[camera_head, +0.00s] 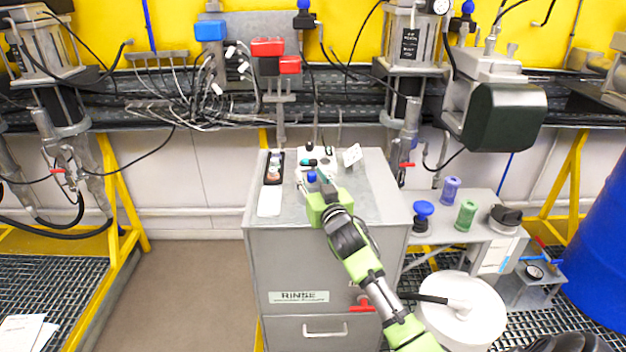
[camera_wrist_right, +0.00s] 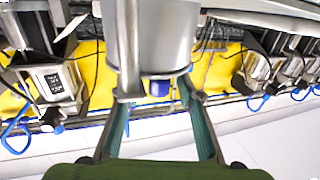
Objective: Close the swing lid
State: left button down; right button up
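My right gripper (camera_head: 324,184) is over the top of the grey cabinet labelled RINSE (camera_head: 325,255) in the head view, with its arm coming in from the lower right. In the right wrist view, its two teal fingers (camera_wrist_right: 155,100) are wide apart. A large grey metal cylinder (camera_wrist_right: 155,38) shows beyond and between the fingertips; I cannot tell whether they touch it. I cannot clearly pick out the swing lid. A white drum (camera_head: 462,310) with a round top stands right of the cabinet, partly behind my arm. My left gripper is not in view.
A dark tray (camera_head: 273,168) and small items lie on the cabinet. A low grey bench (camera_head: 455,234) carries a purple container (camera_head: 450,190) and a green one (camera_head: 466,215). A blue drum (camera_head: 600,260) stands at the far right. The floor (camera_head: 195,290) left of the cabinet is clear.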

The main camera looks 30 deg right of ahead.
jog(key=v, duration=1.2)
